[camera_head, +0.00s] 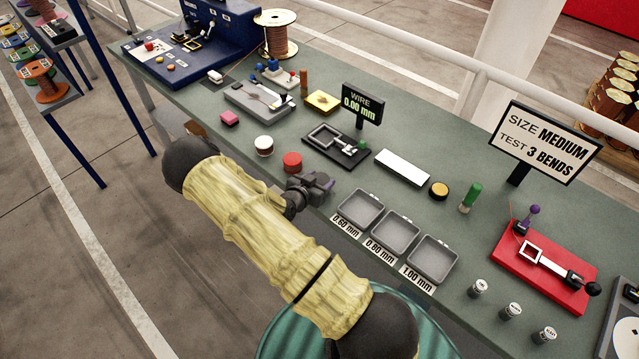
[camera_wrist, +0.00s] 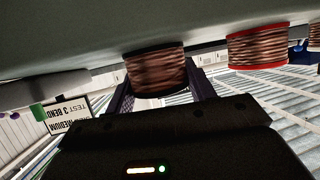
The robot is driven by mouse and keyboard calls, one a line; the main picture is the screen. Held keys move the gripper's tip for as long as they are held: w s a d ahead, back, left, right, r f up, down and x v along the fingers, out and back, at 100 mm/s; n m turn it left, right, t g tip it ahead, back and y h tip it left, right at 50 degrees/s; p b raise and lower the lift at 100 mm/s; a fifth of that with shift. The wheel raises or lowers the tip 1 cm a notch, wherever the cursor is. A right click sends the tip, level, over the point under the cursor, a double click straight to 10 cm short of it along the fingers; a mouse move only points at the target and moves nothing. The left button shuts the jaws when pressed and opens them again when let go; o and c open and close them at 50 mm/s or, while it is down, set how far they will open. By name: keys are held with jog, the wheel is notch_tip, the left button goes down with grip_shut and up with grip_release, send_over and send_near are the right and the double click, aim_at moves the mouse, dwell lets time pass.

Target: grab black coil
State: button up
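The black coil (camera_wrist: 156,72) is a copper-wound spool with a black rim. In the wrist view, which is upside down, it sits against the green bench top, between the two dark fingers of my gripper (camera_wrist: 160,88). The fingers stand apart, one on each side of it; firm contact does not show. In the head view my gripper (camera_head: 312,189) is low at the bench's near edge, just right of the red coil (camera_head: 292,162), and hides the black coil. The red coil also shows in the wrist view (camera_wrist: 257,47), beside the black one.
A white coil (camera_head: 264,146) stands left of the red one. Grey trays (camera_head: 396,235) lie close to the right of my gripper. A wire gauge sign (camera_head: 362,104) and a black fixture (camera_head: 337,146) stand behind. The bench's near edge runs under my arm.

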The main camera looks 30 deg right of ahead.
aim_at(319, 180)
jog(key=c, duration=0.4)
jog(key=shift+o, duration=0.2)
jog(key=shift+r, duration=0.15)
notch_tip(319, 180, up, 10)
jog(key=shift+f+b, duration=0.1)
jog(key=shift+b, duration=1.1)
